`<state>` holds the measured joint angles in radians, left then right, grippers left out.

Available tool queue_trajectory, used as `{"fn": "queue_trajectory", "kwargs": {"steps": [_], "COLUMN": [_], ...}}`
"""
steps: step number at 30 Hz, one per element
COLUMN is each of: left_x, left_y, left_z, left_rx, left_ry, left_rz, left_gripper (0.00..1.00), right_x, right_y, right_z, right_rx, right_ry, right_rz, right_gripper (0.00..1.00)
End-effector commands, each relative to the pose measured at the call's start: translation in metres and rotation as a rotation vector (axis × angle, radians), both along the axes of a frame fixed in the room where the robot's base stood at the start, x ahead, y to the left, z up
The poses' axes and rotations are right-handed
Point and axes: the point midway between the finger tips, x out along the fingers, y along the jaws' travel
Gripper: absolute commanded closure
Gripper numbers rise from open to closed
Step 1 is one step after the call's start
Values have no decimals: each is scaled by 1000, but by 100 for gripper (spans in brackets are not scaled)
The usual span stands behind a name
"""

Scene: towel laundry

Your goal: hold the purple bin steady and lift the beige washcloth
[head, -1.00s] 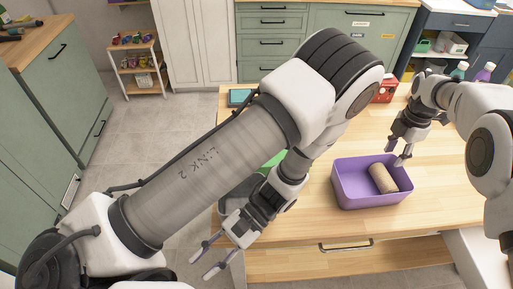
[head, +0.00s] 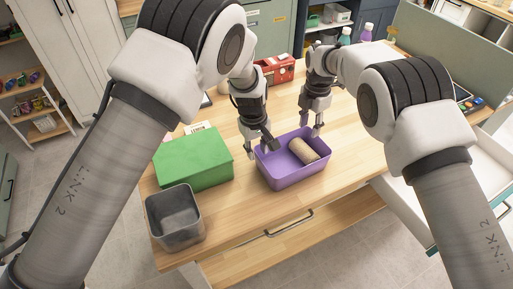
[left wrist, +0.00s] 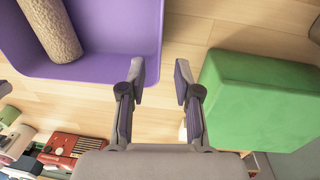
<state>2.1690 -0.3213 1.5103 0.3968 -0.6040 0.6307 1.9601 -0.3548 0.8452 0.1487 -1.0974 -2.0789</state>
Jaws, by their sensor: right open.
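The purple bin (head: 281,181) stands on the wooden table near its front edge. The rolled beige washcloth (head: 303,151) lies inside it, against the right side; it also shows in the left wrist view (left wrist: 52,30). My left gripper (head: 267,143) is at the bin's back left rim. In the left wrist view its two fingers (left wrist: 160,76) are apart with nothing gripped, near a corner of the bin (left wrist: 110,68). My right gripper (head: 311,127) is open above the bin's back right rim, close to the washcloth and empty. Whether either gripper touches the rim is unclear.
A green box (head: 194,158) and a grey metal container (head: 176,218) stand left of the bin. A red box (head: 278,69) stands at the back. An open drawer (head: 425,205) is at the right. The table right of the bin is clear.

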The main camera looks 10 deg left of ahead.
Motion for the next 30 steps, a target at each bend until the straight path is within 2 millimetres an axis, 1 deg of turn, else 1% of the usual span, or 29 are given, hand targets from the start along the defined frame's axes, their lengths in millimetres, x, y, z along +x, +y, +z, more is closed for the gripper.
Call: {"fn": "queue_trajectory", "kwargs": {"steps": [9, 12, 15, 21, 22, 23, 24, 30], "left_x": [1, 2, 2, 2, 2, 2, 2, 2], "left_y": [-3, -4, -4, -4, -4, -4, -4, -4], "left_z": [-56, -68, -73, -73, -74, -73, -73, -73], "left_rx": [0, 0, 1, 1, 1, 1, 1, 1], "left_ry": [6, 5, 6, 5, 5, 5, 5, 6], "left_rz": [0, 0, 0, 0, 0, 0, 0, 0], "left_gripper": [68, 68, 68, 68, 75, 85, 100, 100], "right_x": [0, 0, 0, 0, 0, 0, 0, 0], "right_y": [0, 0, 0, 0, 0, 0, 0, 0], "right_z": [0, 0, 0, 0, 0, 0, 0, 0], "right_rx": [0, 0, 0, 0, 0, 0, 0, 0], "right_ry": [0, 0, 0, 0, 0, 0, 0, 0], "right_rz": [0, 0, 0, 0, 0, 0, 0, 0], "right_gripper": [58, 58, 58, 58, 58, 58, 58, 58]}}
